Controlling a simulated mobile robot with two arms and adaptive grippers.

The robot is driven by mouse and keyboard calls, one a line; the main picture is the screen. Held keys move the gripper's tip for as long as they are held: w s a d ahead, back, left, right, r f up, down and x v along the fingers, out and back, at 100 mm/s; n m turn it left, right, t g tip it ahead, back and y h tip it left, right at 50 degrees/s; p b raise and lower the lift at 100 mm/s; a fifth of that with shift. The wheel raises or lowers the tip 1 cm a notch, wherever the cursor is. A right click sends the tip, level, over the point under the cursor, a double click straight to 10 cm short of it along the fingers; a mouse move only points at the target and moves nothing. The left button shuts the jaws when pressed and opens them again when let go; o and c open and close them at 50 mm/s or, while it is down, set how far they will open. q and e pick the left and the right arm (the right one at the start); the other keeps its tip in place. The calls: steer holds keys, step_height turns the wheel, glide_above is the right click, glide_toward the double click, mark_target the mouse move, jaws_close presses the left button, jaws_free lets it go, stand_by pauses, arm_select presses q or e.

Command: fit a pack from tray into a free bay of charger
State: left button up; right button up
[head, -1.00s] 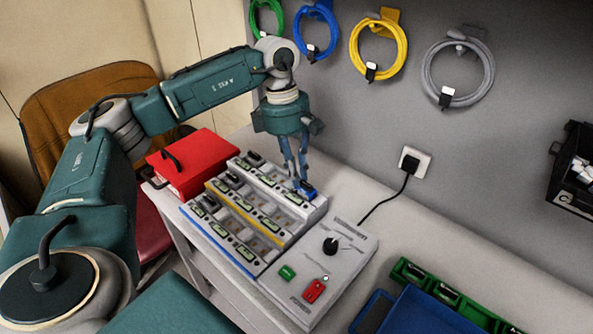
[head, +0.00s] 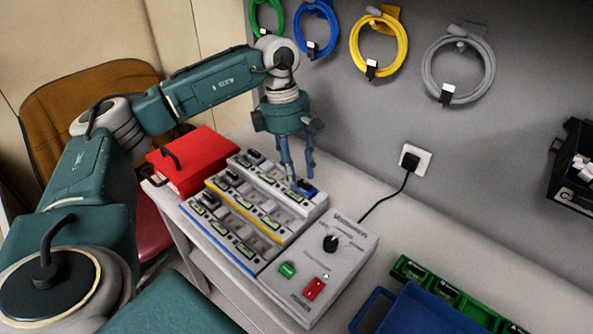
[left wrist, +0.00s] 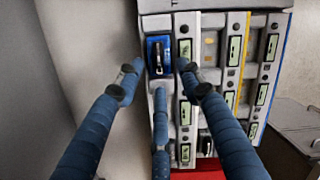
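A blue pack (head: 305,187) sits in the right-end bay of the back row of the charger (head: 265,262). In the left wrist view the blue pack (left wrist: 158,56) lies in the corner bay of the charger. My left gripper (head: 300,172) is just above it. Its fingers are spread and the pack is between them; in the left wrist view the gripper (left wrist: 159,78) shows gaps beside the pack. A blue tray (head: 425,312) is at the lower right, cut by the frame edge; no pack shows in its visible part. My right gripper is out of view.
A control panel (head: 345,262) with a knob and red and green switches adjoins the charger. A red case (head: 190,165) stands left of it. A green rack (head: 445,291) lies behind the blue tray. Coiled cables hang on the wall; a plug cord runs behind the panel.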

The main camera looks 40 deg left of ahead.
arm_select(q)
steer(key=shift+r, duration=0.1)
step_height(320, 180, up, 12)
steer(key=a, duration=0.2)
steer(key=shift+f, duration=0.2)
steer(key=shift+a+f, duration=0.1)
stand_by(0.5)
